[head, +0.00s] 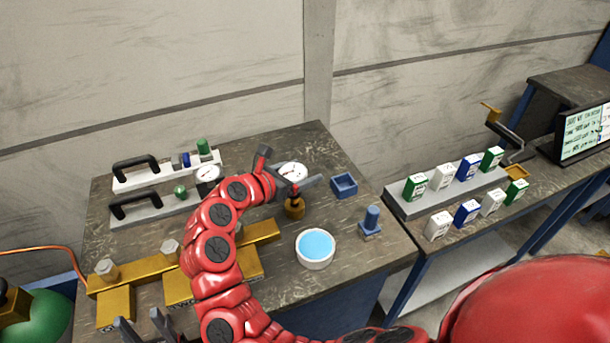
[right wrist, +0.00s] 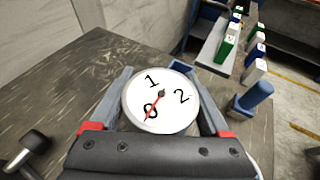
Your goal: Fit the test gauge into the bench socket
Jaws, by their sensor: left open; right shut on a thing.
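A test gauge with a round white dial (head: 294,171) is between the fingers of my right gripper (head: 289,173), which is shut on it above the bench. In the right wrist view the dial (right wrist: 165,88) faces the camera, with a red needle near 0 and one finger on each side. A brass fitting (head: 294,208) shows directly below the gauge; I cannot tell whether it is the bench socket, nor whether the gauge touches it or is seated. My left gripper (head: 146,328) is open and empty at the bottom left, in front of the brass manifold.
A second gauge (head: 208,174) stands by the grey rack (head: 160,214). A brass manifold (head: 262,236) crosses the bench front. A white bowl of blue liquid (head: 315,247), a blue tray (head: 344,185) and a blue post (head: 371,221) lie to the right. Several boxes stand farther right.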

